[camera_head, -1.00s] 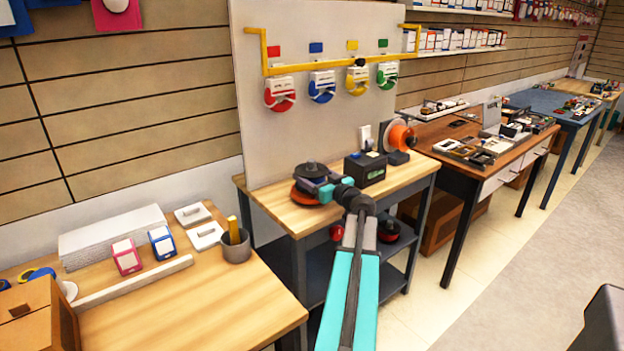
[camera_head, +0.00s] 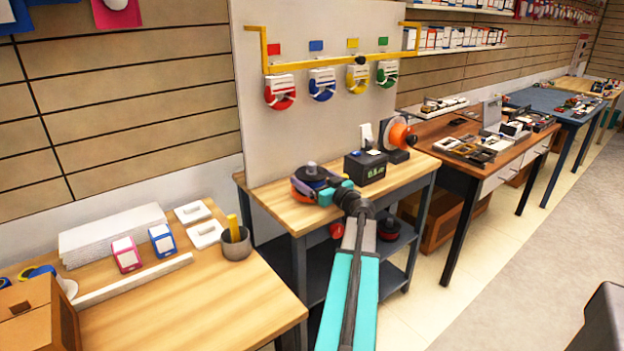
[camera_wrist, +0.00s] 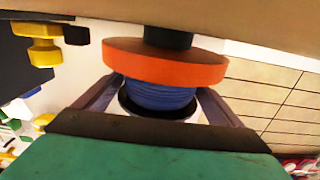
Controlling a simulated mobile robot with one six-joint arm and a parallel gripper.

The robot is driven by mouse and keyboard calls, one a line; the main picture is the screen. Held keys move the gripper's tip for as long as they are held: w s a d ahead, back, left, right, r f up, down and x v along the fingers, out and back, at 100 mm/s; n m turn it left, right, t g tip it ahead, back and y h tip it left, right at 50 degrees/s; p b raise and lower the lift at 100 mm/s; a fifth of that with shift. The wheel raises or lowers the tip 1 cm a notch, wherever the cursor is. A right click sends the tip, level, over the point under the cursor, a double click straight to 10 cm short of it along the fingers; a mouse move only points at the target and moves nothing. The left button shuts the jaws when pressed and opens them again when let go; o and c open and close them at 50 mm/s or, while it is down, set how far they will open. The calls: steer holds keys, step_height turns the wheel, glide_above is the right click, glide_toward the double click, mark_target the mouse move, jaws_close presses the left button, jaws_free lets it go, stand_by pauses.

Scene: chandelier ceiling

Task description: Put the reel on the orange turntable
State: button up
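The orange turntable (camera_head: 301,190) sits on the near left part of the wooden workbench. A reel with dark flanges (camera_head: 311,173) and a blue winding is over it. In the wrist view, which appears upside down, the orange disc (camera_wrist: 165,63) lies right against the reel's blue winding (camera_wrist: 158,95). My gripper (camera_head: 332,190) is at the reel's right side, with one finger on either side of it in the wrist view (camera_wrist: 158,92). I cannot tell whether the fingers press on the reel or stand slightly clear.
A black box with a lit green display (camera_head: 365,167) stands right of the turntable. Beyond it is an upright orange spool (camera_head: 397,134) on a dark stand. A white panel (camera_head: 315,115) with hanging coloured reels rises behind. The bench's front edge lies under my arm.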

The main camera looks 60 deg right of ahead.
steer(key=shift+s+r+p, duration=0.1)
steer(key=shift+r+p, duration=0.05)
steer(key=shift+p, duration=0.2)
steer(key=b+v, duration=0.3)
steer(key=v, duration=0.9)
stand_by(0.9)
